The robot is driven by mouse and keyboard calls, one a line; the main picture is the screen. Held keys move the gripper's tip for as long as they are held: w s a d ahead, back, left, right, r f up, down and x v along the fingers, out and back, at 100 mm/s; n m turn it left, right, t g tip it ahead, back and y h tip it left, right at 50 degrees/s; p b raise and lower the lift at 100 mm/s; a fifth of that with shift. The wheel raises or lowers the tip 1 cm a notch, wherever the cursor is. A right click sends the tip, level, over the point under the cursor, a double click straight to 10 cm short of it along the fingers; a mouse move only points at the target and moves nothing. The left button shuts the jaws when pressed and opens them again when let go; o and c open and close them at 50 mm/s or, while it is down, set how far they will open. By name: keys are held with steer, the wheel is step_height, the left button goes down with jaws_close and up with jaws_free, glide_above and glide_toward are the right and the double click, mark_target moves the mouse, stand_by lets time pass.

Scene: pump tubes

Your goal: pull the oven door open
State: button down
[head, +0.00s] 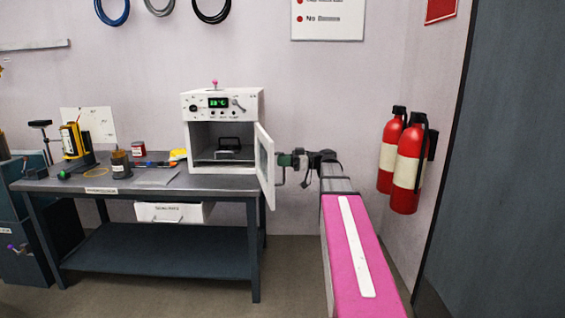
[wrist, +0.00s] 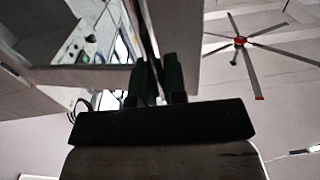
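The white oven (head: 222,107) stands on the workbench with its chamber in view. Its door (head: 264,166) is hinged at the right and stands swung wide open toward me. A dark door handle (head: 281,178) shows at the door's right face. My gripper (head: 284,160) is at that handle, and its green fingers look closed around it. In the wrist view the fingers (wrist: 158,80) stand close together beside the pale door panel (wrist: 178,40), with a thin dark strip between them. The exact contact is partly hidden.
A dark object (head: 229,149) sits inside the oven. The workbench (head: 150,184) carries tools and small containers at the left. Two red fire extinguishers (head: 408,168) hang on the wall right of my arm. Floor right of the bench is clear.

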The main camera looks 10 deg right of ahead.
steer(key=c, duration=1.2)
jaws_free()
steer(key=shift+s, duration=0.25)
steer(key=shift+w, duration=0.1)
steer(key=shift+d, duration=0.15)
steer(key=d, duration=0.3)
steer(key=s+d, duration=0.1)
steer(key=d, duration=0.3)
steer(key=s+d, duration=0.1)
steer(key=d, duration=0.2)
steer(key=shift+d, duration=0.15)
